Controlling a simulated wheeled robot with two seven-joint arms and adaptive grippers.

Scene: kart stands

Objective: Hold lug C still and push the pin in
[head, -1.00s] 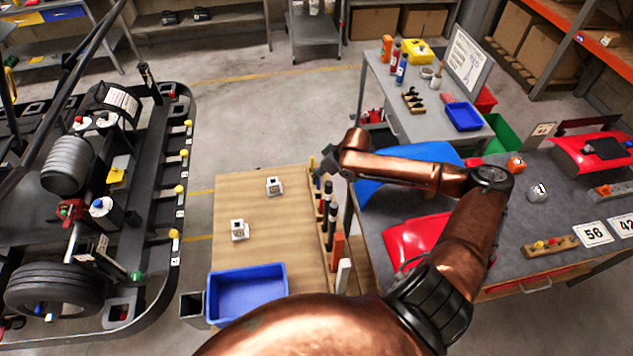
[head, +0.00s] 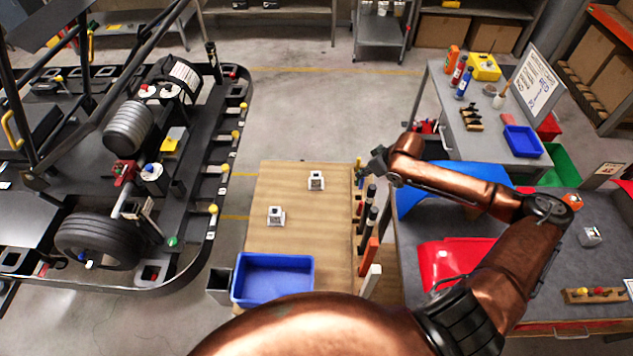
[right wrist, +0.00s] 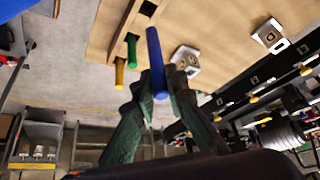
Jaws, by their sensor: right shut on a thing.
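My right gripper (head: 376,165) is above the far end of the tool rack on the wooden bench. In the right wrist view its fingers (right wrist: 156,84) are shut on a blue rod (right wrist: 155,55), with a green handle and a yellow handle beside it. Along the kart's right rail sit several yellow knobs (head: 224,168) and a green knob (head: 172,241) with small white labels, too small to read. I cannot tell which is lug C or which is its pin. My right gripper is well to the right of this rail. My left gripper is not in view.
The wooden bench (head: 300,225) carries two white blocks (head: 316,181) (head: 275,216) and a blue bin (head: 273,278). The rack (head: 367,235) runs along its right edge. A grey table (head: 560,260) with red and blue panels is at right.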

